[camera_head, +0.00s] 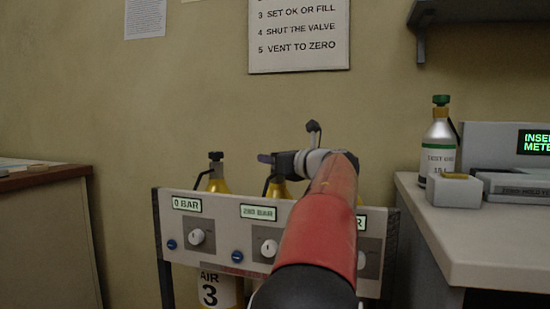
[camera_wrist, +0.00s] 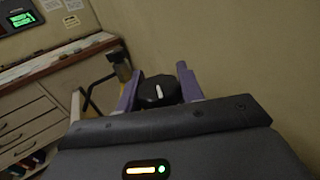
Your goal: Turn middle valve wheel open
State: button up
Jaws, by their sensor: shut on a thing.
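The middle valve wheel (camera_wrist: 156,95) is a black knob with a white mark, seen in the wrist view between the purple fingers of my gripper (camera_wrist: 159,75). My gripper is shut on it, one finger on each side. In the head view my gripper (camera_head: 272,158) is at the top of the middle yellow cylinder (camera_head: 277,188). My gripper and arm hide the wheel there. The middle display (camera_head: 258,212) on the front panel is lit and seems to read 280 BAR.
My arm covers most of the right cylinder. A counter (camera_head: 480,235) at right holds a small green-topped bottle (camera_head: 440,140). A wooden cabinet (camera_head: 45,240) stands at left.

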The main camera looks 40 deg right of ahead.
jog(key=shift+a+r+n+y+p, duration=0.1)
jog(key=shift+n+y+p, duration=0.2)
jog(key=shift+n+y, duration=0.75)
jog(key=shift+y, duration=0.35)
jog(key=o, duration=1)
notch_tip(320, 180, up, 20)
jog(key=p, duration=0.9)
